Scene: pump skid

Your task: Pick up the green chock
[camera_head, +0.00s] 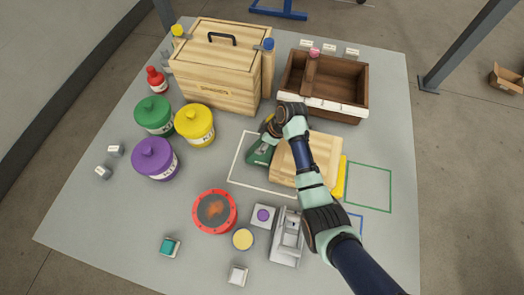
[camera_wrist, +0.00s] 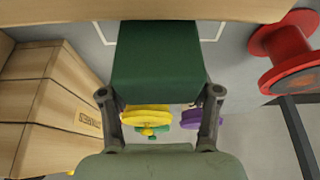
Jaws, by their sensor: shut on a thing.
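The green chock (camera_head: 260,153) is at the left side of a pale wooden block (camera_head: 300,160), inside or over the white outlined area. In the wrist view the green chock (camera_wrist: 158,62) sits between the two fingers, and the wooden block's edge (camera_wrist: 150,10) is just beyond it. My gripper (camera_head: 268,130) is shut on the chock; it also shows in the wrist view (camera_wrist: 160,96). My arm hides part of the chock and block. I cannot tell whether the chock touches the table.
A yellow piece (camera_head: 341,178) is at the block's right side. Yellow (camera_head: 194,125), green (camera_head: 154,115) and purple (camera_head: 155,158) tubs stand to the left. A wooden crate (camera_head: 215,80) and a brown open box (camera_head: 340,105) stand behind. A red round thing (camera_head: 214,211) is in front.

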